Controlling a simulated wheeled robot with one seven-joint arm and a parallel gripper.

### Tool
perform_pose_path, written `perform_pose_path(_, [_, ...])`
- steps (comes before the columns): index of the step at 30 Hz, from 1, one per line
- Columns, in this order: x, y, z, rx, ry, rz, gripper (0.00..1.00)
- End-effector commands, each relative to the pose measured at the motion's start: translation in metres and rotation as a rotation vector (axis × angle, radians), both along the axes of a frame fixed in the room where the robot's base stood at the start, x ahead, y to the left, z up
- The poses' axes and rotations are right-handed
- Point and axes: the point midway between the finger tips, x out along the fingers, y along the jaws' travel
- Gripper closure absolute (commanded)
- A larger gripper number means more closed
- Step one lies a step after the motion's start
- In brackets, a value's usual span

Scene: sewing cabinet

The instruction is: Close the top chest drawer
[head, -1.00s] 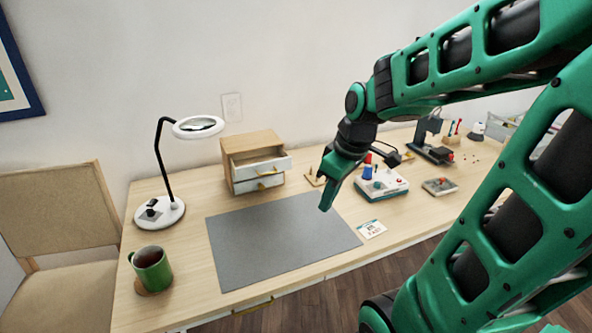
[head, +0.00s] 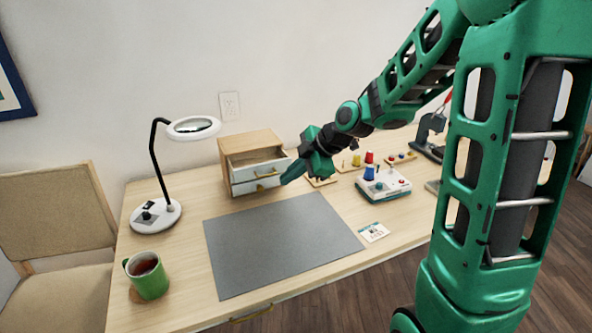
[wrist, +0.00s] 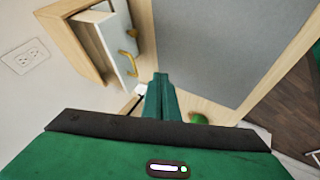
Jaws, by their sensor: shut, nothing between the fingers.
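A small wooden chest (head: 224,160) with white drawer fronts stands at the back of the desk. Its top drawer (head: 258,169) is pulled partly open, and its front has a yellow handle. The lower drawer front (head: 257,185) sits further in. In the wrist view the open top drawer (wrist: 112,40) shows at upper left, with a yellow handle on its front. My gripper (head: 288,179) is shut and empty, just right of the drawer fronts in the head view. Its closed fingers (wrist: 160,84) point toward the grey mat side in the wrist view. I cannot tell whether it touches the drawer.
A grey mat (head: 280,240) lies clear in front of the chest. A magnifier lamp (head: 155,216) and green mug (head: 150,276) stand left. Thread spools (head: 356,160) and a white box with a blue spool (head: 384,188) are right of my gripper.

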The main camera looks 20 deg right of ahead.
Motion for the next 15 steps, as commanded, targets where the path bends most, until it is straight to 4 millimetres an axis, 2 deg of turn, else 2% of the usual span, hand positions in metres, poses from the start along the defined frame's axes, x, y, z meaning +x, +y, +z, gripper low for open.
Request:
perform_pose_path(7, [0.021, 0.022, -0.037, 0.0, 0.004, 0.005, 1.0])
perform_pose_path(10, [0.038, 0.021, -0.031, -0.001, -0.001, 0.002, 1.0])
perform_pose_path(15, [0.054, 0.022, -0.028, -0.001, -0.001, 0.003, 1.0])
